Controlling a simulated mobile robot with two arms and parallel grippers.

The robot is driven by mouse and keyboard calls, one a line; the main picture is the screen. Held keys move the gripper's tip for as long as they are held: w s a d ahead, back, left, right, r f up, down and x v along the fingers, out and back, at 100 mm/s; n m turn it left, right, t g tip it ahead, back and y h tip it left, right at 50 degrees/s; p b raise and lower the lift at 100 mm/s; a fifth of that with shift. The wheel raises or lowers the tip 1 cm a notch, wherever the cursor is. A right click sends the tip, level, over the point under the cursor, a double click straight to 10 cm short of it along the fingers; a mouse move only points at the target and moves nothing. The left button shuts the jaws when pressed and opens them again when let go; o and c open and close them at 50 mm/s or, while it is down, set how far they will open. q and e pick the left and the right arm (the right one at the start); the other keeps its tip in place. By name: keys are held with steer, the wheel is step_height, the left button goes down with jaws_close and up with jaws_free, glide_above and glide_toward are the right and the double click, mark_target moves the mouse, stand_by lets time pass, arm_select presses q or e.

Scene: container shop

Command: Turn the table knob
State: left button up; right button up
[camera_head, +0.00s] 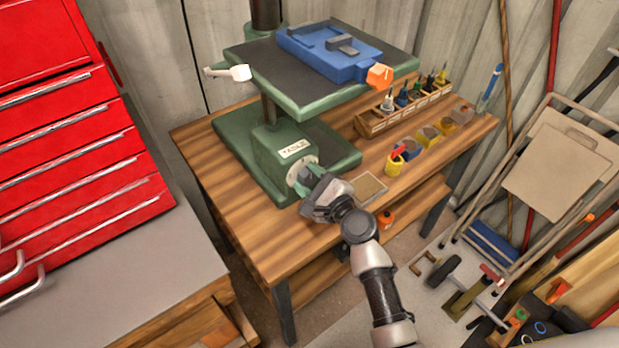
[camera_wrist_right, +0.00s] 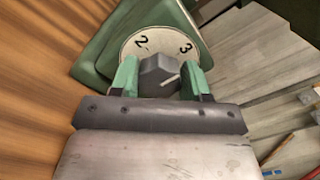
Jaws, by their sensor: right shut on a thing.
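The table knob is a grey faceted knob (camera_wrist_right: 158,75) on a pale round dial (camera_wrist_right: 133,44) in the right wrist view, with the numbers 2 and 3 showing. A light pointer line marks the knob's face. In the head view the dial (camera_head: 301,170) sits on the front of the green machine base (camera_head: 280,155), below a label plate; my gripper hides most of the knob there. My right gripper (camera_head: 314,184) is at the dial. Its green fingers (camera_wrist_right: 160,80) stand on both sides of the knob and are shut on it. My left gripper is not in view.
The machine stands on a wooden workbench (camera_head: 262,240). Its upper table carries a blue vise (camera_head: 330,55), with a white-tipped handle (camera_head: 240,73) at left. A bottle rack (camera_head: 400,108) and small coloured bins stand right. A red tool cabinet (camera_head: 70,130) is far left.

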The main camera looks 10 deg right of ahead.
steer(key=n, duration=0.2)
steer(key=n+b, duration=0.1)
steer(key=shift+f+n, duration=0.2)
steer(key=shift+n, duration=0.2)
steer(key=n, duration=0.4)
steer(key=shift+b, duration=0.3)
steer(key=n, duration=0.4)
steer(key=shift+f+n+p, duration=0.15)
steer(key=shift+n+p, duration=0.15)
steer(key=shift+n, duration=2)
steer(key=o, duration=0.9)
